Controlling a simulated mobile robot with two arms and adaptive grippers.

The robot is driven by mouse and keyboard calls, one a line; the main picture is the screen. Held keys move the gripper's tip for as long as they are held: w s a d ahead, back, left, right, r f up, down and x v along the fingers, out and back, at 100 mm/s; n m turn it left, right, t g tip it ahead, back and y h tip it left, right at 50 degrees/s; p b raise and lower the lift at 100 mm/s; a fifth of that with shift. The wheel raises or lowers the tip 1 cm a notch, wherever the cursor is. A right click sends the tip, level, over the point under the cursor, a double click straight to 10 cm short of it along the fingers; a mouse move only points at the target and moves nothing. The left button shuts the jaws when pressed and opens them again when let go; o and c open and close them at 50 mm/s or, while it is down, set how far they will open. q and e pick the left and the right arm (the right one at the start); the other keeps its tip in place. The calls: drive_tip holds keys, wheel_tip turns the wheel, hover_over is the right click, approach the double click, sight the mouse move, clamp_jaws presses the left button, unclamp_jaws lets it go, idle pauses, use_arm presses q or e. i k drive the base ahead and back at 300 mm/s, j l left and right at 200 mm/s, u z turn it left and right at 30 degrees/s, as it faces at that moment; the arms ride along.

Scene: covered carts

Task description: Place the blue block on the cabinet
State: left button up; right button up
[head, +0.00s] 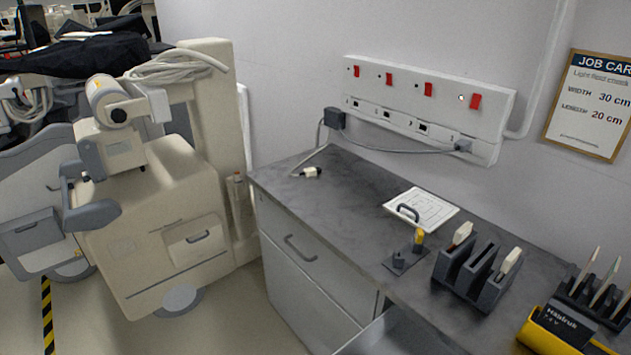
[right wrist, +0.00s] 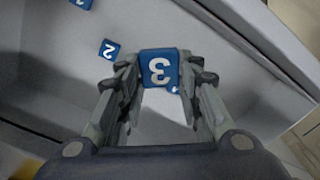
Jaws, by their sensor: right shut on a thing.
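In the right wrist view, my right gripper (right wrist: 160,88) is shut on a blue block (right wrist: 158,66) with a white 3 on it. The block sits between the fingertips, over the inside of a pale tray or drawer (right wrist: 215,75). In the head view, the cabinet (head: 340,220) has a dark grey top and white drawer fronts. An open drawer (head: 400,335) shows at the bottom edge, its inside mostly out of frame. Neither gripper shows in the head view.
Another blue block (right wrist: 109,49) marked 2 lies below, with other blue pieces partly seen. On the cabinet top are a white board (head: 432,211), a grey slotted rack (head: 470,275) and a yellow-black device (head: 555,330). The back left of the top is mostly clear.

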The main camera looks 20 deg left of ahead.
sight(350, 188)
drive_tip(key=i+j, duration=0.2)
drive_tip(key=j, duration=0.2)
drive_tip(key=i+j, duration=0.25)
drive_tip(key=j, duration=0.2)
drive_tip(key=i+j, duration=0.2)
drive_tip(key=j, duration=0.2)
drive_tip(key=i+j+u, duration=0.1)
drive_tip(key=i+j, duration=0.15)
drive_tip(key=j, duration=0.15)
